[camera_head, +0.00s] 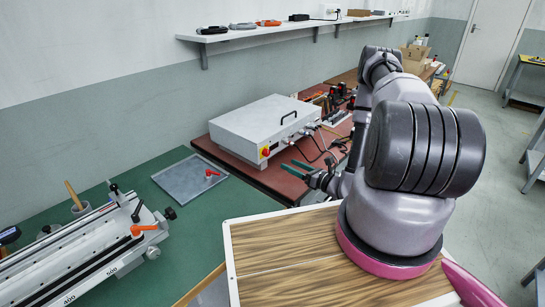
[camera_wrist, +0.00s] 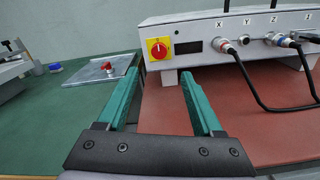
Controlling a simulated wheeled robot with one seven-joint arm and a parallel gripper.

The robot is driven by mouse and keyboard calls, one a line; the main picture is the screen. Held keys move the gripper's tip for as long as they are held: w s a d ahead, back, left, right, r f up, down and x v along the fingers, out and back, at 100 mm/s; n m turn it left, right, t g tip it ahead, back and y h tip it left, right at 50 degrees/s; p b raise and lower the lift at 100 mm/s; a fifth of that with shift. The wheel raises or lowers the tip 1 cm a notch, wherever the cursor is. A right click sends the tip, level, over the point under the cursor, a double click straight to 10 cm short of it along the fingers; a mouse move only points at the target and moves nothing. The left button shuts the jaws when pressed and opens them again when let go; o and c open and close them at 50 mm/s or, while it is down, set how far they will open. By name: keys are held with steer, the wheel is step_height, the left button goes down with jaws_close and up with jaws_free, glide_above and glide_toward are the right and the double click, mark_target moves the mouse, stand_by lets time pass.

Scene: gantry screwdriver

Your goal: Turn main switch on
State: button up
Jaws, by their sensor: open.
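The main switch (camera_wrist: 159,49) is a red rotary knob on a yellow square plate, at the left end of the front panel of a light grey control box (camera_wrist: 190,26). It also shows in the head view (camera_head: 265,152). My gripper (camera_wrist: 162,78) is open and empty, its two green fingers pointing at the box. The switch appears between and just beyond the fingertips, apart from them. In the head view my gripper (camera_head: 302,170) is in front of the box, to the right of the switch.
A grey plate with a red knob (camera_head: 190,178) lies on the green table to the left. The red-brown bench top (camera_wrist: 230,110) below the gripper is clear.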

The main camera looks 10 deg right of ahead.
mark_target(268, 154)
steer(key=x, duration=1)
steer(key=shift+w, duration=0.1)
jaws_close()
